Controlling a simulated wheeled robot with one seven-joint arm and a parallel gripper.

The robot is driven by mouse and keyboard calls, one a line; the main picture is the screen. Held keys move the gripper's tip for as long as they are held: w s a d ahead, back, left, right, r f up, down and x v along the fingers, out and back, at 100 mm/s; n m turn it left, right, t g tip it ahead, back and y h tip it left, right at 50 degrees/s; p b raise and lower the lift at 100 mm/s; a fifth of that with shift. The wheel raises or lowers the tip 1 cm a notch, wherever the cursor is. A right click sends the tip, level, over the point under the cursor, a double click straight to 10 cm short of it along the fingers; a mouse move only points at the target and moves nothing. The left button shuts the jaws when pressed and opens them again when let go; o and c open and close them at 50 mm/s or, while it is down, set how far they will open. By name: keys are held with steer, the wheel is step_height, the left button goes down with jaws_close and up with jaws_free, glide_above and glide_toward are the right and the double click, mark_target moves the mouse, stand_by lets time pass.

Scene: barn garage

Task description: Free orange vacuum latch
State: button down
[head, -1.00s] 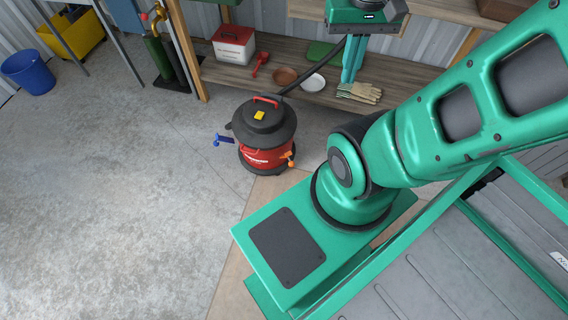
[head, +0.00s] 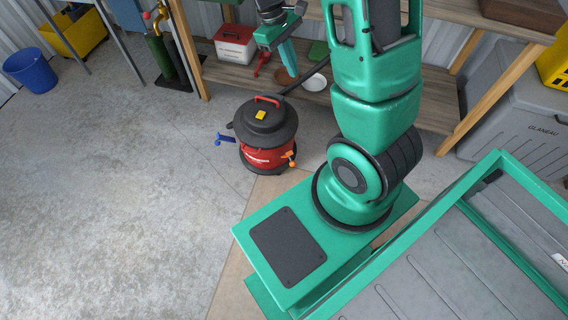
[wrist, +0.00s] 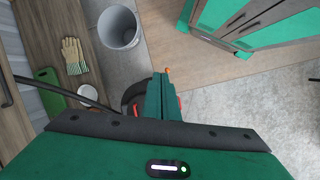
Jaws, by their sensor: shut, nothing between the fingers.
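The red and black shop vacuum (head: 266,135) stands upright on the concrete floor, with a red handle and a yellow switch on its black lid. The orange latch (head: 289,154) sits on its right side, and a blue latch (head: 222,139) sticks out on its left. In the wrist view the orange latch (wrist: 168,70) shows just beyond my fingertips, and the vacuum is mostly hidden behind my gripper. My gripper (head: 288,62) is shut and empty. It hangs above and behind the vacuum, over the edge of the shelf, apart from the latch.
A wooden shelf (head: 225,73) behind the vacuum holds a red and white box (head: 235,45) and a white plate (head: 314,83). A black hose runs from the vacuum toward the shelf. A grey bin (wrist: 119,27) shows in the wrist view. The floor at left is open.

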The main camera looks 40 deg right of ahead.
steer(key=w+a+f+n+h, duration=0.1)
steer(key=w+a+f+n, duration=0.2)
steer(key=f, duration=0.7)
steer(key=w+a+f+n+h, duration=0.1)
steer(key=a+f+n+h, duration=0.2)
steer(key=f, duration=0.8)
steer(key=w+a+f+n, duration=0.3)
steer(key=f+n, duration=0.2)
steer(key=f, duration=0.5)
steer(key=s+f+n+h, duration=0.1)
steer(key=s+f+n, duration=0.3)
steer(key=f, duration=0.9)
steer(key=x, duration=1.3)
steer(key=shift+d, duration=0.15)
steer(key=shift+f, duration=0.15)
